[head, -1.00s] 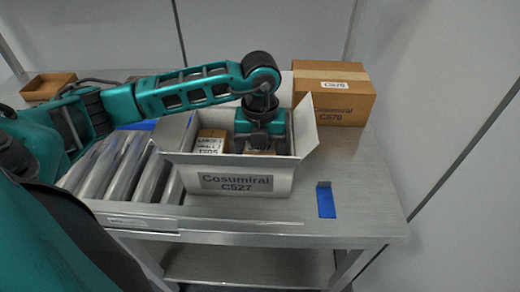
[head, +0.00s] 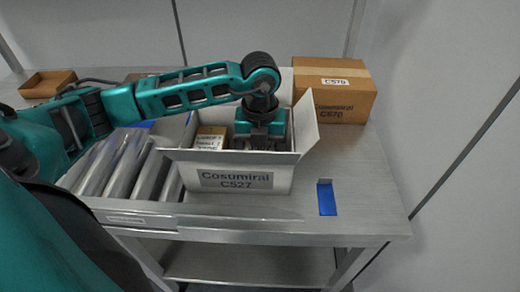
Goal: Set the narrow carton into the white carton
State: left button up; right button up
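The white carton (head: 235,180), marked Cosumirai C527, stands open on the metal table with its flaps spread. A small brown labelled box (head: 211,138) is in its left part. My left gripper (head: 262,143) reaches down into the right part, its fingertips hidden behind the front wall. It appears shut on the narrow carton, a brown labelled box seen between its fingers a second ago and now hidden inside the white carton. My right gripper is not in view.
A large brown carton (head: 345,105), marked C570, stands behind to the right. Metal rollers (head: 125,165) lie to the left, with an open brown tray (head: 47,84) beyond. A blue patch (head: 326,198) marks the otherwise clear table at right.

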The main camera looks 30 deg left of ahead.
pick_arm(q)
jog(key=shift+f+b, duration=0.3)
jog(key=shift+f, duration=0.1)
dwell(0.3)
jog(key=o, duration=1.1)
